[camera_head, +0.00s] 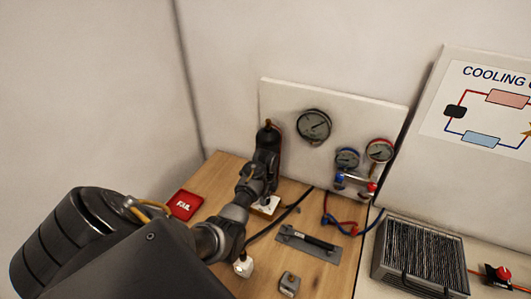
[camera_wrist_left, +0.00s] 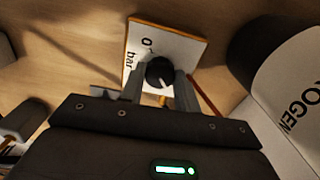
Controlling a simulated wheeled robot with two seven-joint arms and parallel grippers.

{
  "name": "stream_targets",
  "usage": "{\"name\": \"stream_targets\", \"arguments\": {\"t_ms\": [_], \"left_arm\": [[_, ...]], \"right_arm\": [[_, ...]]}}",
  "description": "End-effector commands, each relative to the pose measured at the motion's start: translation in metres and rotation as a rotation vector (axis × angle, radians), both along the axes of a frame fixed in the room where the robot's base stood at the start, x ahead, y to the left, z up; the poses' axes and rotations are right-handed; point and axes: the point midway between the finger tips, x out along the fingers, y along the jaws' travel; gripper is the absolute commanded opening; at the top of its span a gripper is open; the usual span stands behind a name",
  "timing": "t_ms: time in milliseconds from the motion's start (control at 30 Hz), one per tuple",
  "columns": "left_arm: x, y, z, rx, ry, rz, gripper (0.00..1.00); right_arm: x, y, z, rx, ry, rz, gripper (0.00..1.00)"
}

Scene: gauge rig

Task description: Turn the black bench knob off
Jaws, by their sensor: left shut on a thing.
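The black bench knob (camera_wrist_left: 159,72) sits on a white plate (camera_wrist_left: 180,48) with an orange edge and black lettering in the left wrist view. My left gripper (camera_wrist_left: 160,84) has one finger on each side of the knob and is shut on it. In the head view my left arm reaches from the lower left to the white plate (camera_head: 265,207) on the wooden bench. There my own wrist hides the knob. The knob's pointer direction is not clear. My right gripper is not in view.
A dark bottle (camera_wrist_left: 265,55) with a white lettered part stands close right of the plate in the wrist view. Gauges (camera_head: 314,125) hang on a white panel behind. A red FAIL tray (camera_head: 185,204), a finned unit (camera_head: 420,255) and a red knob (camera_head: 497,275) lie around.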

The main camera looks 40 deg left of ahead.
Motion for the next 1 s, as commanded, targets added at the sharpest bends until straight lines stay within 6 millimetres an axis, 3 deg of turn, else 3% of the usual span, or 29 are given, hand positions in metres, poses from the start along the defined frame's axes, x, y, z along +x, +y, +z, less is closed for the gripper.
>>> {"name": "stream_targets", "arguments": {"t_ms": [1000], "left_arm": [[0.0002,0.0,0.0006,0.0,-0.002,0.967,0.09]], "right_arm": [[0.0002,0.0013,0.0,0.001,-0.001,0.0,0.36]]}}
